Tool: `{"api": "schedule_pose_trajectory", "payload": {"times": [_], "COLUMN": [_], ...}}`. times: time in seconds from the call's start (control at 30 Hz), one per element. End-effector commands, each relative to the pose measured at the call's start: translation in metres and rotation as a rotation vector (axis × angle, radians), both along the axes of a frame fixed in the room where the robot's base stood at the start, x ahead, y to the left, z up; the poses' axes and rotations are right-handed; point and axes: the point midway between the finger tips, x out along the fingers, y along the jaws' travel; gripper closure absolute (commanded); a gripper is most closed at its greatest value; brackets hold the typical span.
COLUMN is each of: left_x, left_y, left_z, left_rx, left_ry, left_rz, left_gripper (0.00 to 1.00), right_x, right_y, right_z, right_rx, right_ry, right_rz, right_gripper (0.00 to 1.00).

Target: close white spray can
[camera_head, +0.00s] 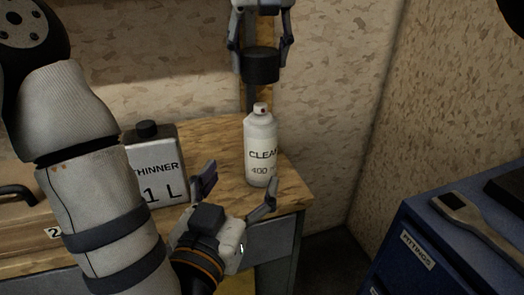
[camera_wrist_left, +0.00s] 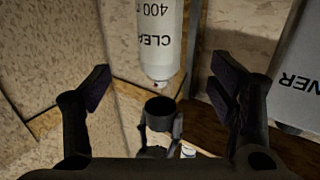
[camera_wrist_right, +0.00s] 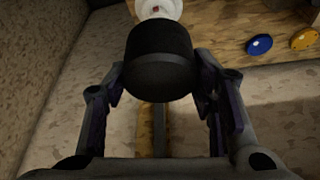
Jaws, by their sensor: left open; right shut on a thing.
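The white spray can (camera_head: 260,150) stands upright on the wooden bench near its right corner, its nozzle uncovered. It also shows upside down in the left wrist view (camera_wrist_left: 160,38), and its top shows in the right wrist view (camera_wrist_right: 158,9). My right gripper (camera_head: 261,45) is shut on the black cap (camera_head: 261,65) and holds it above the can, apart from the nozzle. The cap fills the middle of the right wrist view (camera_wrist_right: 159,60). My left gripper (camera_head: 236,190) is open and empty, in front of the can, its fingers apart on either side.
A grey thinner can (camera_head: 158,165) with a black lid stands left of the spray can. Blue (camera_wrist_right: 259,45) and yellow (camera_wrist_right: 304,39) discs show in the right wrist view.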

Motion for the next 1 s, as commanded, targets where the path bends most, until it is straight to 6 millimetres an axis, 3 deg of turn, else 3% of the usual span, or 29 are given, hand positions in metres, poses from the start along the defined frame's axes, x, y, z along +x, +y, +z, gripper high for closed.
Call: {"api": "schedule_pose_trajectory", "payload": {"times": [0.17,0.7,1.0], "left_x": [0.009,0.102,0.116], "left_y": [-0.002,-0.029,-0.033], "left_z": [0.000,0.000,0.000], "left_rx": [-0.002,0.000,0.000], "left_ry": [-0.002,-0.001,0.001], "left_rz": [0.002,0.002,0.000], "left_gripper": [0.23,0.23,0.23], "right_x": [0.000,0.000,0.000], "right_y": [0.000,0.000,0.000], "right_z": [-0.001,-0.001,-0.001], "right_rx": [0.000,0.000,0.000], "right_ry": [0.001,0.001,0.001], "right_rz": [0.000,0.000,0.000], "right_gripper": [0.61,0.61,0.61]}}
